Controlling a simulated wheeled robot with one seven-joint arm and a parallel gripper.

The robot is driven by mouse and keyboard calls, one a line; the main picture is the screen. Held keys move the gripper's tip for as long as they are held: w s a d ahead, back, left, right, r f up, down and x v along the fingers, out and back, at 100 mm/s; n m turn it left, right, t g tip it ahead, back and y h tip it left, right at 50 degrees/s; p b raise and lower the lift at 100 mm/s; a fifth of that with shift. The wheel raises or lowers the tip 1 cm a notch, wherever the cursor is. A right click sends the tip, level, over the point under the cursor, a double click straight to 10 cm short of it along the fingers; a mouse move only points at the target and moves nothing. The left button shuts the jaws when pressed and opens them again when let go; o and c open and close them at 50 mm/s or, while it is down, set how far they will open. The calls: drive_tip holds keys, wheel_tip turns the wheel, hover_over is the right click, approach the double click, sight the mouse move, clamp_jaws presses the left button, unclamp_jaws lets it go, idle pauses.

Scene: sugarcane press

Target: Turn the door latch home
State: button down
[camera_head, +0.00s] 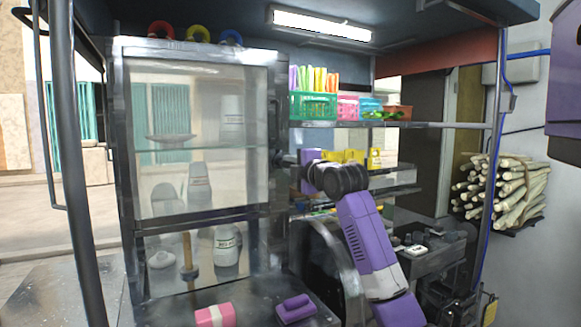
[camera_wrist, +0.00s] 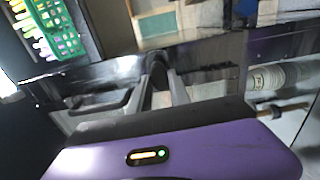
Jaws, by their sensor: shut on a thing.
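The cabinet's framed glass door (camera_head: 205,178) stands on the left in the head view and looks closed against its frame. A dark latch (camera_wrist: 157,67) stands out from a dark metal bar in the wrist view. My gripper (camera_wrist: 158,84) has its grey fingers shut on this latch. In the head view my gripper (camera_head: 284,160) reaches left to the right edge of the door. There the latch is too small and too covered by the gripper to make out, and its exact angle cannot be told.
A shelf (camera_head: 440,125) right of the door holds a green basket (camera_head: 313,105) of bright sticks and small tubs. Below the door lie a pink-and-white block (camera_head: 215,315) and a purple block (camera_head: 295,308). Bundled canes (camera_head: 505,188) hang at the right.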

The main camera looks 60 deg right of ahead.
drive_tip(key=c, duration=1.2)
unclamp_jaws()
drive_tip(key=shift+c, duration=0.2)
drive_tip(key=b+v, duration=0.1)
drive_tip(key=v, duration=0.6)
drive_tip(key=shift+s+a, duration=0.25)
drive_tip(key=shift+s, duration=0.1)
